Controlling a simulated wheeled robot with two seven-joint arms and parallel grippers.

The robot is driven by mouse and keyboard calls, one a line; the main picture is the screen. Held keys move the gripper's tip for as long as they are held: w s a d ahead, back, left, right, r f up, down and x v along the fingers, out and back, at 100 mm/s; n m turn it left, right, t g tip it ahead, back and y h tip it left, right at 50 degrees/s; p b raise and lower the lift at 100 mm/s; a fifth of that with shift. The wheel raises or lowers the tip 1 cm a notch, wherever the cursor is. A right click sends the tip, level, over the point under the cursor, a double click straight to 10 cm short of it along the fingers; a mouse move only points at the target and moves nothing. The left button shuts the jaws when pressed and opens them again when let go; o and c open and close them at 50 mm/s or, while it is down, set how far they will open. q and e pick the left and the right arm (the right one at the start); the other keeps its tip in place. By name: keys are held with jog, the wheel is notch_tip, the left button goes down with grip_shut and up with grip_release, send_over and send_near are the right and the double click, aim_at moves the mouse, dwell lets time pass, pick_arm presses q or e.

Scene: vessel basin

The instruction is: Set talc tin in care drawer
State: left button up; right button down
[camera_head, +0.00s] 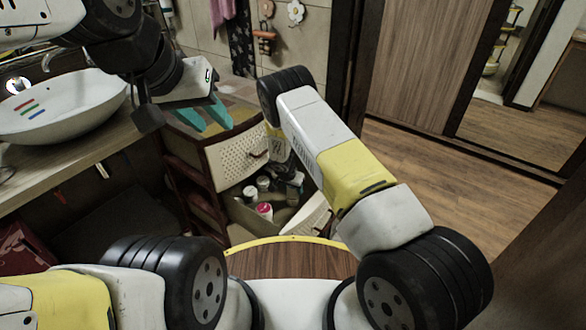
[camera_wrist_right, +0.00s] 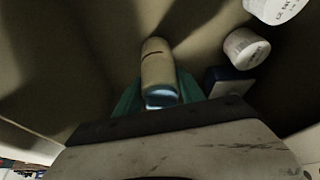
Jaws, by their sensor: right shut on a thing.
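The open drawer (camera_head: 317,217) of the brown and cream drawer unit holds several small containers. My right arm reaches down into it, and its gripper (camera_wrist_right: 158,92) is shut around a beige cylinder with a blue and white end, which I take as the talc tin (camera_wrist_right: 157,67). The tin lies low inside the drawer in the right wrist view; whether it touches the floor I cannot tell. In the head view my right forearm and wrist largely hide that grip. My left gripper (camera_head: 205,116) is open and empty above the unit's top, its teal fingers apart.
White-lidded jars (camera_wrist_right: 246,48) and a dark blue box (camera_wrist_right: 229,82) lie close beside the tin. A red-topped jar (camera_head: 264,210) is also in the drawer. A closed drawer front (camera_head: 243,165) is just above. A white basin (camera_head: 62,108) stands on the counter at left.

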jog(key=c, duration=0.7)
grip_release()
jog(key=shift+f, duration=0.1)
jog(key=v, duration=1.2)
jog(key=s+d+r+y, duration=0.1)
jog(key=s+d+r, duration=0.15)
jog(key=r, duration=0.65)
jog(key=s+d+r, duration=0.2)
jog(key=d+r, duration=0.2)
jog(key=r, duration=0.6)
jog(key=s+d+r+y, duration=0.15)
jog(key=d+r, duration=0.25)
jog(key=r, duration=0.5)
jog(key=s+d+r+n, duration=0.2)
jog(key=s+r, duration=0.3)
jog(key=s, duration=0.3)
jog(key=s+d+r+n+t+y, duration=0.1)
jog(key=s+r, duration=0.4)
jog(key=s, duration=0.4)
jog(key=s+d+r+n+t, duration=0.1)
jog(key=s+d+r+n, duration=0.1)
jog(key=s+r, duration=0.3)
jog(key=s, duration=0.4)
jog(key=shift+d+n, duration=0.3)
jog(key=shift+y, duration=0.25)
